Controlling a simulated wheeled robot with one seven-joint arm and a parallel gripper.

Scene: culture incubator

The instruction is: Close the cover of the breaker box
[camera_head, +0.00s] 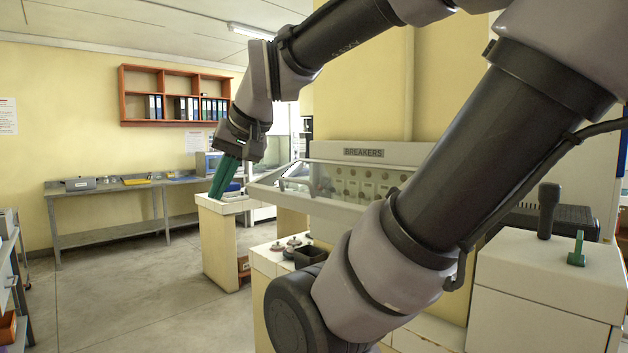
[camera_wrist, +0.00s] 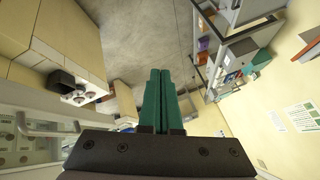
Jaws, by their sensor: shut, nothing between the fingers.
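The breaker box (camera_head: 363,153), labelled BREAKERS, is on the yellow wall column in the head view. Its cover (camera_head: 301,197), a clear panel with a pale frame, stands open and juts out from the box towards the left. My arm hides its right part. In the wrist view the cover's frame (camera_wrist: 62,126) shows at the lower left, with breaker rows behind it. My gripper (camera_head: 222,182) has green fingers pressed together, pointing down, just left of the cover's outer edge and apart from it. The fingers (camera_wrist: 160,75) are shut and empty in the wrist view.
A white-tiled counter (camera_head: 262,262) below the box holds a dark container (camera_head: 310,257) and small round items. A pale pedestal (camera_head: 222,245) stands below my gripper. A white cabinet (camera_head: 545,275) is at the right.

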